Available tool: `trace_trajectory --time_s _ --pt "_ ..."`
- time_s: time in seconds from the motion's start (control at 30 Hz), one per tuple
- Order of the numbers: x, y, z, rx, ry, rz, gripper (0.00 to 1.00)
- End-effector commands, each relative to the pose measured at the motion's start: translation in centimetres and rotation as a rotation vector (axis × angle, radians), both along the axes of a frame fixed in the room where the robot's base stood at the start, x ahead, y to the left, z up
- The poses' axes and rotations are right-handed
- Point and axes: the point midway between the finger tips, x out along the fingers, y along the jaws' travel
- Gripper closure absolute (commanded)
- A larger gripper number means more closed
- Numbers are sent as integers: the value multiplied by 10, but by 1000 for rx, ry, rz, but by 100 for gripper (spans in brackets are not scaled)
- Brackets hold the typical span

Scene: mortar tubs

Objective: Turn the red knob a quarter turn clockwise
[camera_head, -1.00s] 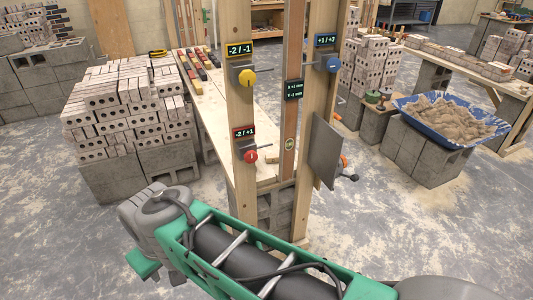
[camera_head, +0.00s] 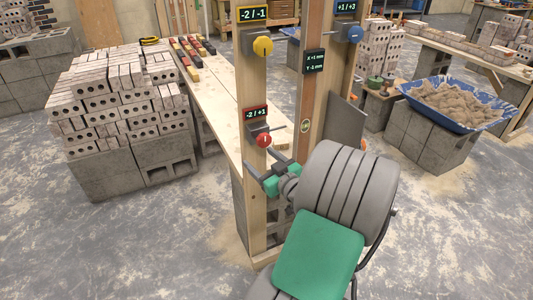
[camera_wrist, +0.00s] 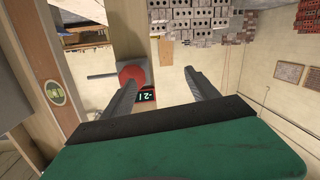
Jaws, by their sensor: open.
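The red knob (camera_head: 263,140) sits on a grey block on the left wooden post, under a red-framed display (camera_head: 256,113) reading "-2 / +1". A pale mark shows on its face. My gripper (camera_head: 259,160) is open and empty, just below and in front of the knob. In the wrist view, which looks upside down, the red knob (camera_wrist: 131,75) is beyond the left fingertip, left of the middle of the gap between the fingers (camera_wrist: 162,76). That finger hides part of the knob. I cannot tell whether it touches.
A yellow knob (camera_head: 263,46) is above on the same post; a blue knob (camera_head: 355,35) is on the right post. A small display (camera_head: 314,61) hangs between them. A grey plate (camera_head: 343,122) stands right, partly behind my arm. Brick stacks (camera_head: 125,105) are at left. Floor is open in front.

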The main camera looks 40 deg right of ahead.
Motion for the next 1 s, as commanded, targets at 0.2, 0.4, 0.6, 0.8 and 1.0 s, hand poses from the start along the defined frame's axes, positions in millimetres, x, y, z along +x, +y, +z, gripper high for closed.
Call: trace_trajectory --time_s 0.2,0.4,0.6,0.8,1.0 --pt "-19 -44 7 -29 -94 -127 31" --pt "19 -52 8 -29 -91 -122 31" --pt "45 -60 7 -29 -91 -124 31" --pt "48 -62 6 -29 -91 -125 31" --pt "48 -61 6 -29 -91 -125 41"
